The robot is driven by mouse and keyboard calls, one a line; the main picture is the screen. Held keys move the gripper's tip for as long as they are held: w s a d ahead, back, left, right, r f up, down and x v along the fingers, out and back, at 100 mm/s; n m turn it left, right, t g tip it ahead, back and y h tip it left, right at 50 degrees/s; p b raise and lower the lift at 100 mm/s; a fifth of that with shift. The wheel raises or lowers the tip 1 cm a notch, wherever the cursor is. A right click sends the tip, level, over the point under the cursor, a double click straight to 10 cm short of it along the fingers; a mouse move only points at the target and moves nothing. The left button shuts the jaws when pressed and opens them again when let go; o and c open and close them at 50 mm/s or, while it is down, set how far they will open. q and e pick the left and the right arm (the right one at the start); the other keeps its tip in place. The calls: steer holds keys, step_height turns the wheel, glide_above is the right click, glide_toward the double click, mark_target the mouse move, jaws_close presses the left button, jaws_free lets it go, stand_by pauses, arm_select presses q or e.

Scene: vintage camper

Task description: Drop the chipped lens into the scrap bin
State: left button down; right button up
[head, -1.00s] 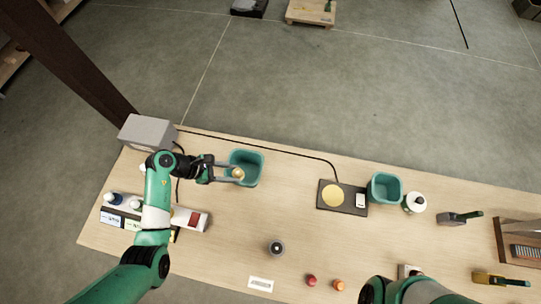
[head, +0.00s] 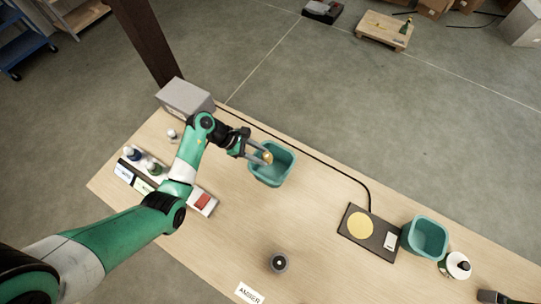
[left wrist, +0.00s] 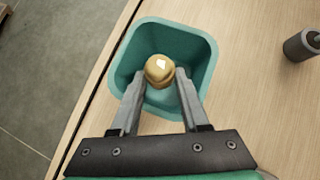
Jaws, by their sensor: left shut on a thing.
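An amber, rounded lens (head: 267,157) is between the fingertips of my left gripper (head: 262,153), which is shut on it. The lens also shows in the left wrist view (left wrist: 159,69); I cannot make out a chip. Gripper and lens are over the opening of a teal bin (head: 271,179) near the table's far edge. The same bin (left wrist: 205,52) surrounds the lens in the left wrist view, and its visible interior looks empty. A second teal bin (head: 426,236) stands farther right; no label shows which is for scrap.
A grey box (head: 186,98) stands at the far left corner. A dark pad with a yellow disc (head: 360,225) lies beside the second bin, and a small dark cylinder (head: 279,262) stands nearer. Bottles (head: 133,153) stand at left.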

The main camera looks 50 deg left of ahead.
arm_select(q)
steer(key=shift+f, duration=0.35)
arm_select(e)
steer(key=shift+f, duration=0.35)
arm_select(q)
steer(key=shift+c, duration=1.6)
jaws_free()
steer(key=p+v, duration=0.1)
steer(key=v, duration=1)
steer(key=shift+s+a+r+p, duration=0.15)
steer(key=shift+r+p, duration=0.05)
steer(key=shift+p, duration=0.2)
arm_select(e)
steer(key=shift+r, duration=0.9)
